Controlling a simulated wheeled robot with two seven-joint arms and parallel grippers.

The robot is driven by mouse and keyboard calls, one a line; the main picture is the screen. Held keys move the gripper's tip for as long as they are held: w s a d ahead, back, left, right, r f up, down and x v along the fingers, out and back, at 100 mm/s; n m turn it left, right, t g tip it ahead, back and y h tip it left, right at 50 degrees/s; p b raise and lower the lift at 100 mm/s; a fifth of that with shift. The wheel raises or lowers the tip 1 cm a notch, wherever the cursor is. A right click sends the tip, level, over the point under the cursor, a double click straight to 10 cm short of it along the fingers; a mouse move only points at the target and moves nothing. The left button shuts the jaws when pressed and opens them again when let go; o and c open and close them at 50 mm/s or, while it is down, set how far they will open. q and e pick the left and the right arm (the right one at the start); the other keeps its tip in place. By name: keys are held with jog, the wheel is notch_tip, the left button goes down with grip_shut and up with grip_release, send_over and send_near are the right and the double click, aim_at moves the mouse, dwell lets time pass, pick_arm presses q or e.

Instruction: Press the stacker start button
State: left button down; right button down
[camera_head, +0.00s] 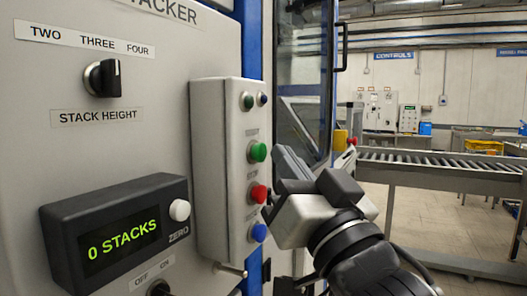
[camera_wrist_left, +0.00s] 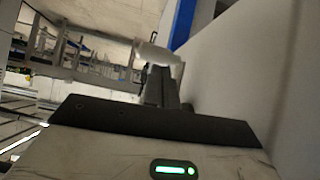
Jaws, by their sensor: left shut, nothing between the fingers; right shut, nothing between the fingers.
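The button box (camera_head: 222,165) stands out from the stacker panel in the head view. It carries a green button (camera_head: 258,152), a red button (camera_head: 259,193) and a blue button (camera_head: 259,232), one above another. Their small labels are too blurred to read surely.
The panel holds a stack height knob (camera_head: 103,78) and a counter display (camera_head: 122,237) reading "0 STACKS", with a white zero button (camera_head: 180,210). Two small indicators sit atop the button box. A roller conveyor (camera_head: 440,172) lies to the right. A glazed blue-framed door stands behind my right gripper.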

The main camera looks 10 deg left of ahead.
jog(key=shift+a, duration=0.25)
